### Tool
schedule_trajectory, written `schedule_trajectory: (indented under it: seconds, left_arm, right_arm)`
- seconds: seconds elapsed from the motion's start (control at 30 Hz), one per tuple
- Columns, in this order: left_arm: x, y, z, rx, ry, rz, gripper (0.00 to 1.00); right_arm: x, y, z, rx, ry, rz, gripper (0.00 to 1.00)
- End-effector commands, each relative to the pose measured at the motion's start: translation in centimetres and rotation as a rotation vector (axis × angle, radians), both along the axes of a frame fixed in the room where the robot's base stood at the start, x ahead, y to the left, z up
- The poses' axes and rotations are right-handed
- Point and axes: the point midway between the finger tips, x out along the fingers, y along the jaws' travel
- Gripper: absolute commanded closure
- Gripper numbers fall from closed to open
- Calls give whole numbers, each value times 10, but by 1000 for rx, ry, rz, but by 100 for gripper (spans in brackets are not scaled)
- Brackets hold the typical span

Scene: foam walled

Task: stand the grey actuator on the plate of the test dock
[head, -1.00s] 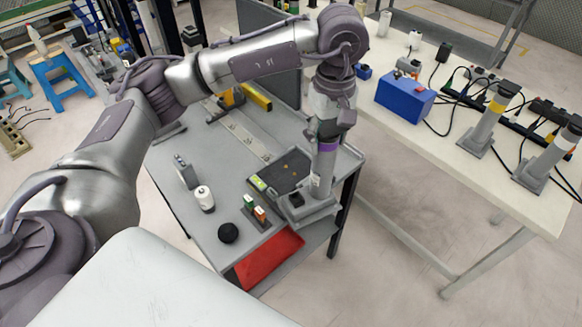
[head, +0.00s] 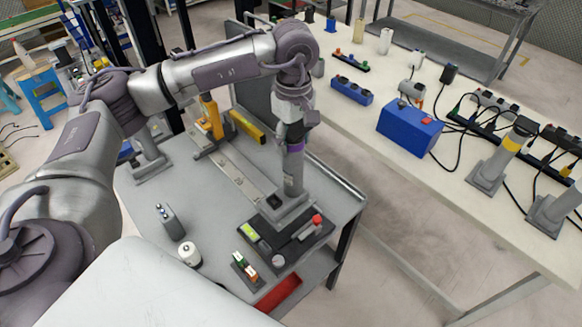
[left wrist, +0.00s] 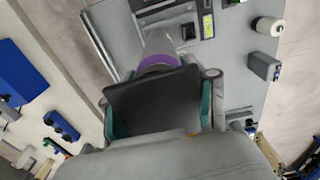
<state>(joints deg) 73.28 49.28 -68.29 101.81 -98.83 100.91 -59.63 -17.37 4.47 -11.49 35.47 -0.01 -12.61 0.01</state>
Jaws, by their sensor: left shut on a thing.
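The grey actuator (head: 292,180), a column with a purple band and a square foot, is upright in my left gripper (head: 294,135). The gripper is shut around its upper part. The test dock (head: 296,250), a dark plate with a green display and a red button, lies on the grey cart. The actuator's foot overlaps the dock's far side in the head view; I cannot tell whether it touches. In the left wrist view the purple-banded actuator (left wrist: 158,62) shows beyond the fingers, and part of the dock (left wrist: 207,27) appears at top. My right gripper is not in view.
On the grey cart (head: 140,200) are a white cylinder (head: 190,253), a small grey box (head: 170,222), a switch block (head: 245,268) and a yellow-ended rail fixture. The white table (head: 400,185) at right holds a blue box (head: 410,127) and similar yellow-banded columns (head: 500,160).

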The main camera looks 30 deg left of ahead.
Motion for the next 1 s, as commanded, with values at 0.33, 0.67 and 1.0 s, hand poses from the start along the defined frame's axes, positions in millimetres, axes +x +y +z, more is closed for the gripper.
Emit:
schedule_trajectory:
  seconds: [0.33,0.67,1.0]
  left_arm:
    - [0,0,-36,0,0,2,100]
    - [1,0,-58,-1,-4,1,100]
    - [0,0,-59,0,-1,1,15]
  right_arm:
    - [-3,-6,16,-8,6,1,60]
    - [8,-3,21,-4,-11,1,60]
    - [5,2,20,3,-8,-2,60]
